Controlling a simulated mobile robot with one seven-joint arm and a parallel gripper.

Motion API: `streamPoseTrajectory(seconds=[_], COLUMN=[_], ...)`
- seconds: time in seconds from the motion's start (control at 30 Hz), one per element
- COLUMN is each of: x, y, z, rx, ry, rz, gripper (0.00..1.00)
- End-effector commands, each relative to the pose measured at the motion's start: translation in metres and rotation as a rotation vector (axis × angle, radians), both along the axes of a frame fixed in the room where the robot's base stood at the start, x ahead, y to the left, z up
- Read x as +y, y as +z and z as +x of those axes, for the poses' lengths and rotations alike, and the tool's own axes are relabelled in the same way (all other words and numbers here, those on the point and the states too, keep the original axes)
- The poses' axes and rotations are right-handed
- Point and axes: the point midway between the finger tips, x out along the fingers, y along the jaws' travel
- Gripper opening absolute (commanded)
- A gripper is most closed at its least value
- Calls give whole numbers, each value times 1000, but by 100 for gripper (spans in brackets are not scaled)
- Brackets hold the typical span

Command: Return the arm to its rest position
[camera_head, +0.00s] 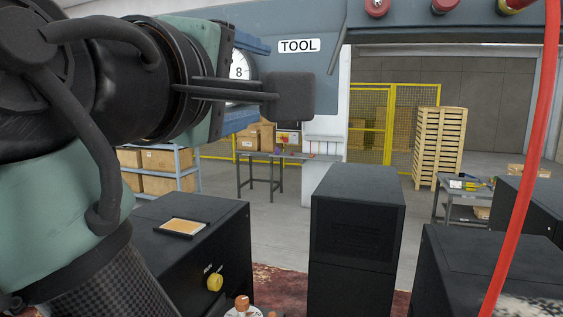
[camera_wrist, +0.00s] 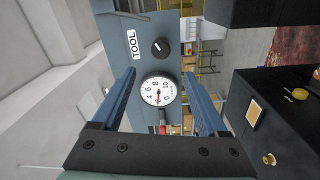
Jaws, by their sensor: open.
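My gripper (camera_head: 262,82) is at the upper left of the head view, with my arm reaching in from the left edge. Its two blue fingers show in the wrist view (camera_wrist: 160,72), spread wide with nothing between them. A round white gauge (camera_wrist: 158,91) shows between the fingers there, on the blue-grey panel (camera_wrist: 172,22) with the TOOL label. Its distance from the fingertips is hard to tell. In the head view the gauge (camera_head: 239,68) is partly hidden by my gripper. A black knob (camera_wrist: 160,47) is beside the gauge.
Black cabinets (camera_head: 357,220) stand below and to the right. A yellow knob (camera_head: 214,282) is on the left cabinet. A red hose (camera_head: 524,170) hangs at the right. Shelves with boxes (camera_head: 166,160) and stacked pallets (camera_head: 438,145) are farther back, across open floor.

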Motion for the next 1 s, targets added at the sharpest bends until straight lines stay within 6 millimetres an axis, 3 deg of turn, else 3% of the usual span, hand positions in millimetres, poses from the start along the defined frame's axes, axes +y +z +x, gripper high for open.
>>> streamPoseTrajectory(seconds=[0.13, 0.23, 0.5, 0.7, 1.0], x=[3, 1, -26, -39, -40], y=[-18, -27, -32, -31, -29], z=[3, -7, -78, -113, -117], rx=[-167, -335, -725, -840, -853], ry=[140, 279, 644, 787, 804], rz=[219, 456, 1016, 1179, 1195], gripper=[76, 76, 76, 76, 76])
